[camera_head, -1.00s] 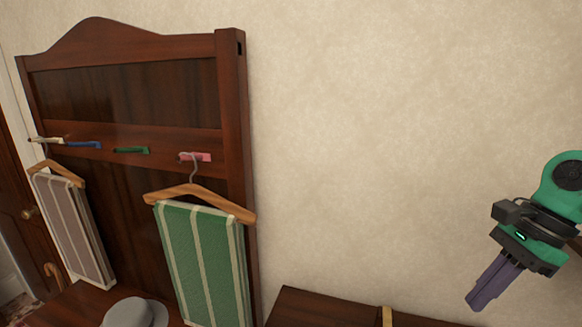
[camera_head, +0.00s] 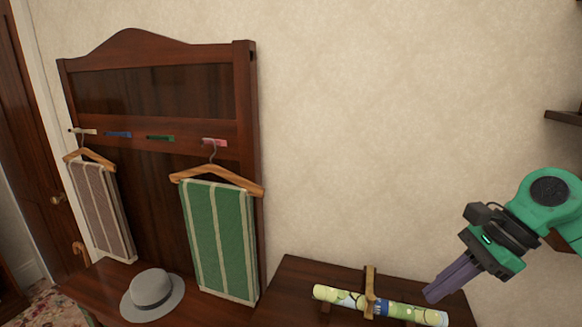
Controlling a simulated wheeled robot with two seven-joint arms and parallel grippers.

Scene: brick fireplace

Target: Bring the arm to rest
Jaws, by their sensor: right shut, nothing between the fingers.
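My right gripper (camera_head: 434,294) shows at the right in the head view. Its purple fingers are shut with nothing between them and point down and left, in front of the dark wooden cabinet top (camera_head: 290,280). I cannot tell how far the fingertips are from the patterned roll behind them. My green and black right arm (camera_head: 545,200) comes in from the right edge. My left gripper is not in view.
A green striped towel (camera_head: 220,240) and a brown striped towel (camera_head: 100,210) hang on wooden hangers from a dark rack (camera_head: 160,90). A grey hat (camera_head: 152,293) lies below. A patterned roll (camera_head: 340,298) lies by a wooden holder (camera_head: 370,285). A dark shelf (camera_head: 563,118) juts out at right.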

